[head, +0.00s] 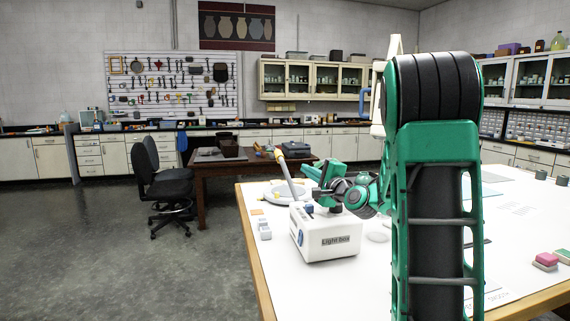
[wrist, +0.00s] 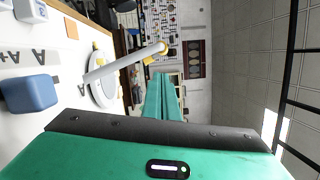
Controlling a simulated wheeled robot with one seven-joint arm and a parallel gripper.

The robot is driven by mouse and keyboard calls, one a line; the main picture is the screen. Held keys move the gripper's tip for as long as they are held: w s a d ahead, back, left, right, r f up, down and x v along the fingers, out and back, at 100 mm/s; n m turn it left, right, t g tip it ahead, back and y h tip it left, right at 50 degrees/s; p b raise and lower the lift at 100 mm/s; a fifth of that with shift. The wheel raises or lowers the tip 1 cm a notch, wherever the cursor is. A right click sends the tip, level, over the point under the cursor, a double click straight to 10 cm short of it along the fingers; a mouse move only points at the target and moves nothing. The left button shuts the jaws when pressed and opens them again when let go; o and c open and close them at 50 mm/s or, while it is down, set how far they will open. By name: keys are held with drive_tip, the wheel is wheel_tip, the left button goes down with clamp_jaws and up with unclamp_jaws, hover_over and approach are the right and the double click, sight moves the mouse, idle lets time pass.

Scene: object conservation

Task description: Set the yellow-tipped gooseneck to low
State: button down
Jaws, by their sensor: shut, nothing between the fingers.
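The light box (head: 327,240) is a white box with a label on its front, standing on the white table. The gooseneck (head: 288,174) is a pale tube that rises behind the box and leans left, with a yellow tip (head: 278,155). In the wrist view the gooseneck (wrist: 120,63) slants across and its yellow tip (wrist: 162,47) is close to my fingertips. My gripper (head: 311,172) is shut and empty, right of the tube; it also shows in the wrist view (wrist: 163,76). I cannot tell whether it touches the gooseneck.
A round white dish (head: 272,193) lies behind the box. A blue block-shaped part (wrist: 30,93) shows in the wrist view. Pink and green erasers (head: 546,260) lie at the table's right. My arm hides the table's middle. A dark desk (head: 235,170) and a chair (head: 165,190) stand beyond.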

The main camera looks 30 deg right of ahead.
drive_tip(key=w+r, duration=0.1)
drive_tip(key=w, duration=1.1)
drive_tip(key=shift+w+d, duration=0.3)
drive_tip(key=shift+d, duration=0.05)
